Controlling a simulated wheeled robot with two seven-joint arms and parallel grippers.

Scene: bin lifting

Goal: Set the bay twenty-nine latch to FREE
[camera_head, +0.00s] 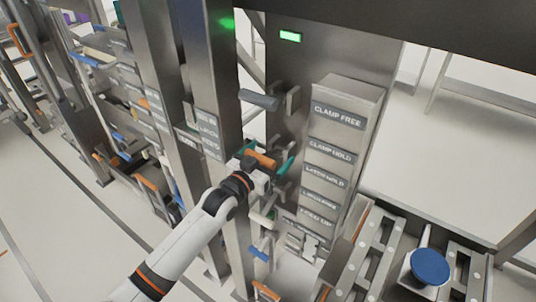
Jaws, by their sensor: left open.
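My left arm comes in from the lower left. My left gripper (267,162) is open at the steel bay frame, with teal fingertips on either side of an orange handle (261,158). I cannot tell whether the fingers touch the handle. A grey handle (259,101) sticks out above it. A label block (348,92) to the right carries plates, including CLAMP FREE (338,115), CLAMP HOLD (330,150) and LATCH HOLD (325,176). A plate below them (319,199) is too small to read surely. No bay number is readable. My right gripper is not in view.
A steel post (215,80) stands just left of the gripper. Below it are a blue handle (259,254) and a cream handle (262,220). A green lamp (290,37) is lit above. A roller track with a blue round pad (430,266) lies at lower right.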

